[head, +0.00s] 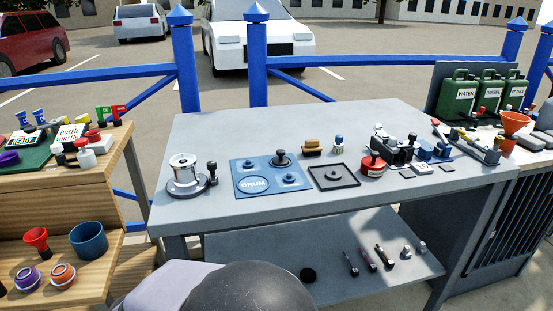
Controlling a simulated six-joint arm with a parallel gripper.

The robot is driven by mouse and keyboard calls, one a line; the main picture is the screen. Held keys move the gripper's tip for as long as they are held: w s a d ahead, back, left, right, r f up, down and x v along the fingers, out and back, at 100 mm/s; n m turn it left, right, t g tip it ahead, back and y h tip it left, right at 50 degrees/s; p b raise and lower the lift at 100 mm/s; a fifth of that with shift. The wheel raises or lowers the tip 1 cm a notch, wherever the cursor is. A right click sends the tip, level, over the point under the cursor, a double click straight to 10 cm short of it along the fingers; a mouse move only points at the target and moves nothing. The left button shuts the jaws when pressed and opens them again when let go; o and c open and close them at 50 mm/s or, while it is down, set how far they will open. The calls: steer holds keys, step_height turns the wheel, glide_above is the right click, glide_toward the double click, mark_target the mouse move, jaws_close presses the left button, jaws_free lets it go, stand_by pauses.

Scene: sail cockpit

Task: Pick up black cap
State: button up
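A round, flat black piece that looks like the black cap (308,275) lies on the lower grey shelf, toward its front left. A black knob-like piece (281,159) also stands on the blue "DRUM" panel on the table top; I cannot tell for sure which of the two is the cap. My gripper does not show in the head view. A grey and dark rounded part of my own body covers the bottom centre and hides part of the lower shelf.
Several slim tools (367,259) lie on the lower shelf (300,241). A wooden bench (75,185) stands left. Blue rails run behind.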

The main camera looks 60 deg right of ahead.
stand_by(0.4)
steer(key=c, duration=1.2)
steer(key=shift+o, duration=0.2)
